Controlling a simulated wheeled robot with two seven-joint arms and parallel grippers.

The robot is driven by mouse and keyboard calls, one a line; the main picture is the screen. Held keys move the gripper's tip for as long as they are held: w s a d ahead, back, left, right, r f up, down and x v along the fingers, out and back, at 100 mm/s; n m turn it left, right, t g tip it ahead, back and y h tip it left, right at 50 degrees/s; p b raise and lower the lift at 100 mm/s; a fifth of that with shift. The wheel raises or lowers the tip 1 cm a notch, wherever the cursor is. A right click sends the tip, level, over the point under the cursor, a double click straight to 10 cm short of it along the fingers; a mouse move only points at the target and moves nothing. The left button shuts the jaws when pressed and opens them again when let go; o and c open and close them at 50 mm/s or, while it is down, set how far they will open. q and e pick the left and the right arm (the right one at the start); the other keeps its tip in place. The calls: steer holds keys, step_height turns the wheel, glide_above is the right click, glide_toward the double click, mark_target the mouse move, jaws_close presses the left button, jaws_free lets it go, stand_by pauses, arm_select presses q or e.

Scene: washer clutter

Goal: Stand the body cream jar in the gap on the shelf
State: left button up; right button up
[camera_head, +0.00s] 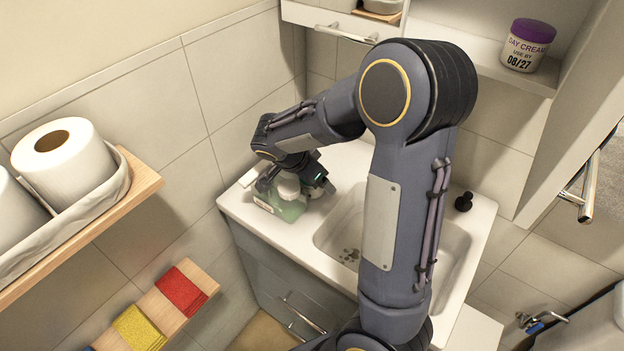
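A small jar with a whitish lid (288,187) is at the back left corner of the washbasin counter; its label is unreadable, so I cannot tell whether it is the body cream jar. My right gripper (291,183) is over it, with dark fingers on both sides of the lid. I cannot tell whether they touch it. A pale green item (283,208) is directly below and in front. The shelf (480,62) at upper right bears a day cream jar (527,46) with a purple lid. Bare shelf shows left of that jar; my arm hides part of it. My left gripper is out of view.
The basin (448,262) lies right of the gripper, partly behind my arm. A black stopper (464,201) sits on its right rim. An open cabinet door (575,140) stands at right. Toilet rolls (64,160) and folded cloths (181,291) are on left shelves.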

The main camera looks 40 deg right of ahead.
steer(key=shift+d+f, duration=0.1)
steer(key=shift+f, duration=0.1)
steer(key=c, duration=1.2)
steer(key=shift+r, duration=0.15)
